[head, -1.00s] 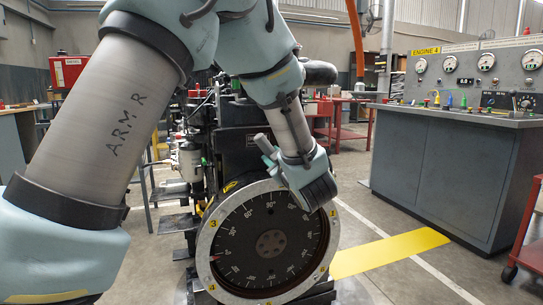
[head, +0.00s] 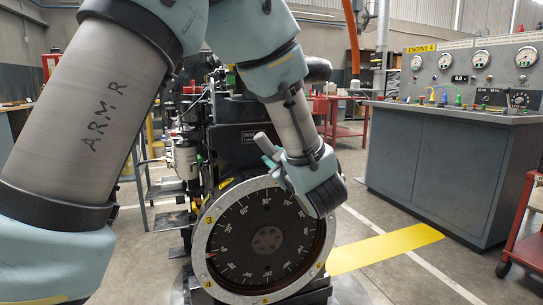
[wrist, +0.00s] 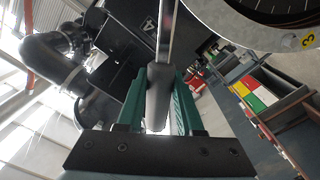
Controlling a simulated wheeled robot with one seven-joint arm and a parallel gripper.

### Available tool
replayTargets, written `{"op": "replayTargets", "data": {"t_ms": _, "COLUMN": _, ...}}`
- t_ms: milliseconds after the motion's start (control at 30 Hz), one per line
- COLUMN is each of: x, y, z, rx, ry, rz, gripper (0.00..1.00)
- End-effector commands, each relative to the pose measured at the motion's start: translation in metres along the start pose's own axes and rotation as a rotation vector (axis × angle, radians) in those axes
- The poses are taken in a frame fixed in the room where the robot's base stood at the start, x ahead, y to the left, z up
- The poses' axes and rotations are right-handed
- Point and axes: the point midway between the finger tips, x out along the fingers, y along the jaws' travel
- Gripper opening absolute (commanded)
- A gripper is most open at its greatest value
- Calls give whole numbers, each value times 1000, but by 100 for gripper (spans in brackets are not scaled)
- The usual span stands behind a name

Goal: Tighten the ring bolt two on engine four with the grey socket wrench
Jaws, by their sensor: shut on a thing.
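The grey socket wrench (wrist: 158,92) is held between the teal fingers of my gripper (wrist: 160,85) in the wrist view. Its shaft runs away toward the engine; its socket end cannot be made out. In the head view my gripper end is at the upper right of the ring (head: 208,240), in front of the engine (head: 238,145). The ring surrounds a black dial (head: 240,225) and carries yellow number plates; 3, 4, 5 and 6 show on it. Ring bolt two cannot be identified. Whether the wrench touches a bolt cannot be seen.
A grey console (head: 435,165) with gauges and an "ENGINE 4" label stands at the right. A red cart (head: 525,240) is at the right edge. A yellow floor strip (head: 390,249) and open floor lie between engine and console.

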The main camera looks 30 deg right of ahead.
Motion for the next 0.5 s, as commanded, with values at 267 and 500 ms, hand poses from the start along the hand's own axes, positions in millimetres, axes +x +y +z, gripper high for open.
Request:
{"op": "replayTargets", "data": {"t_ms": 267, "x": -27, "y": 1, "z": 0, "rx": -2, "ry": 0, "rz": 2, "gripper": 0}}
{"op": "replayTargets", "data": {"t_ms": 500, "x": -43, "y": 1, "z": -1, "rx": -1, "ry": 1, "rz": 1, "gripper": 0}}
